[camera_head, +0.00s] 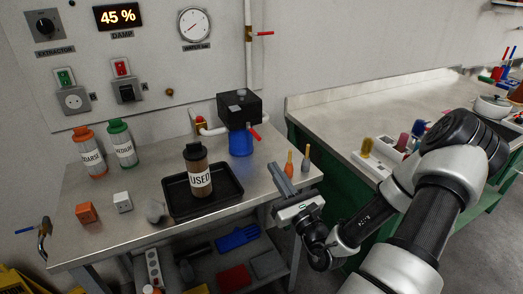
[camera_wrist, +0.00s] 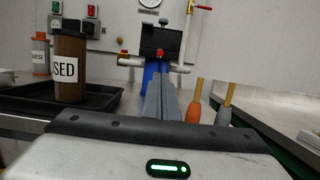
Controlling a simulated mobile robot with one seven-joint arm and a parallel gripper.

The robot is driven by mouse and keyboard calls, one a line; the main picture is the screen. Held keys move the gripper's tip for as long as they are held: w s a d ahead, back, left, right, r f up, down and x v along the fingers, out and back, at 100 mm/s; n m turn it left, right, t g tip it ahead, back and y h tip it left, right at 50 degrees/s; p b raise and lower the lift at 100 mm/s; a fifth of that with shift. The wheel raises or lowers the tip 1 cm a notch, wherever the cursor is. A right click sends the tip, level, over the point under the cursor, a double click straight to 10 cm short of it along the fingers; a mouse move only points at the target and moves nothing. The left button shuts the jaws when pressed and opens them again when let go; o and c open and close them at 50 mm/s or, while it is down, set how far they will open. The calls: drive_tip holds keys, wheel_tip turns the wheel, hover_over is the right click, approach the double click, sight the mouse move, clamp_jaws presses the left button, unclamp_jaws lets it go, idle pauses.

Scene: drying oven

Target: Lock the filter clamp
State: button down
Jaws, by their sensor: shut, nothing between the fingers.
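The filter unit is a black housing (camera_head: 240,108) over a blue bowl (camera_head: 241,144), fixed to the wall pipe behind the bench. A red lever (camera_head: 254,133) sticks out at its lower right; whether this is the clamp I cannot tell. In the wrist view the black housing (camera_wrist: 160,42) is ahead, with a small red part (camera_wrist: 160,53) on its front. My gripper (camera_head: 276,172) is shut and empty above the bench's right front edge, apart from the filter. In the wrist view its fingers (camera_wrist: 162,95) are together and hide part of the blue bowl (camera_wrist: 150,78).
A cartridge labelled USED (camera_head: 198,172) stands in a black tray (camera_head: 176,205). COARSE (camera_head: 90,154) and MEDIUM (camera_head: 122,145) cartridges stand at the back left. A red-handled pipe valve (camera_head: 262,33) is above.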

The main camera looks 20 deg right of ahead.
drive_tip(key=b, duration=0.1)
approach(253, 132)
drive_tip(key=w, duration=0.3)
drive_tip(key=w+f, duration=0.1)
drive_tip(key=w, duration=0.1)
drive_tip(key=shift+w+d, duration=0.1)
drive_tip(key=shift+w, duration=0.25)
drive_tip(key=shift+d+r+p, duration=0.15)
drive_tip(key=shift+p, duration=0.25)
